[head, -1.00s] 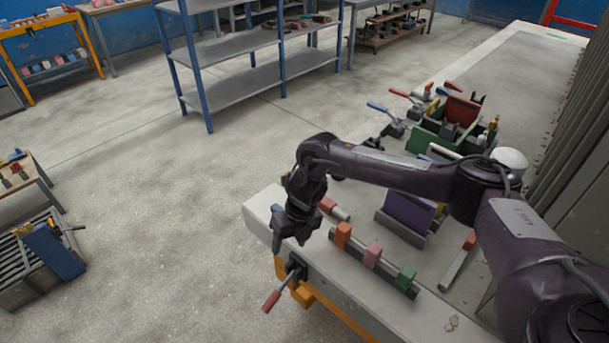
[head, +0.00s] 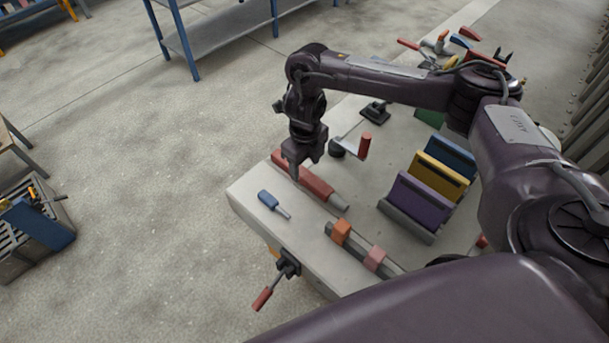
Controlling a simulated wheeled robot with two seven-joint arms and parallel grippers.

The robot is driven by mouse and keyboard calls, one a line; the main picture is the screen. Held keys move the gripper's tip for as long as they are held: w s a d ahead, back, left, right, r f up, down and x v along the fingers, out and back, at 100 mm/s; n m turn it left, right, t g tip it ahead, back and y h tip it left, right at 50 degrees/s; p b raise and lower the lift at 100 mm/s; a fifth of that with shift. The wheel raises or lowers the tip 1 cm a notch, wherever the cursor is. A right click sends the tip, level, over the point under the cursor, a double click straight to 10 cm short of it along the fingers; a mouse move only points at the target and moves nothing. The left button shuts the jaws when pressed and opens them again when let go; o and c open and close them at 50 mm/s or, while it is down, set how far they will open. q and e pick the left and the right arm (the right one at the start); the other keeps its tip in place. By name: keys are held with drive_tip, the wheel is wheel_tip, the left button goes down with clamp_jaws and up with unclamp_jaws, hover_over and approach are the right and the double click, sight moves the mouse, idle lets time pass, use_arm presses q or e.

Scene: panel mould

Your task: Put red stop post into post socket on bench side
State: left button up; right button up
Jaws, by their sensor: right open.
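A red post with a grey end (head: 318,186), which looks like the stop post, lies on its side on the bench top near the bench's end. My right gripper (head: 303,170) points down at the post's far red end, with its fingers open. It hides part of that end, and I cannot tell whether the fingers touch it. A dark fitting with a red handle (head: 285,267) is on the near side of the bench (head: 250,212). I cannot make out a clear socket opening there. My left gripper is not in view.
A blue-handled tool (head: 270,201) lies near the post. Orange (head: 341,231) and pink (head: 374,258) blocks sit on a rail. A purple plate (head: 420,200) stands in a holder beside a yellow one. A red-handled crank (head: 364,146) stands behind. Open floor lies left.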

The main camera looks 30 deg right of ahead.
sight(305, 172)
wheel_tip(305, 172, down, 4)
drive_tip(key=shift+f+b, duration=0.1)
drive_tip(key=shift+b, duration=0.35)
drive_tip(key=shift+c, duration=0.5)
drive_tip(key=c, duration=0.5)
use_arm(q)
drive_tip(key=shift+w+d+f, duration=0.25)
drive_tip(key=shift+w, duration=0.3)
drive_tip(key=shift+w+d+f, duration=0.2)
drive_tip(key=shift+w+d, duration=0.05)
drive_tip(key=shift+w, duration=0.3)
use_arm(e)
drive_tip(key=shift+w, duration=0.1)
clamp_jaws()
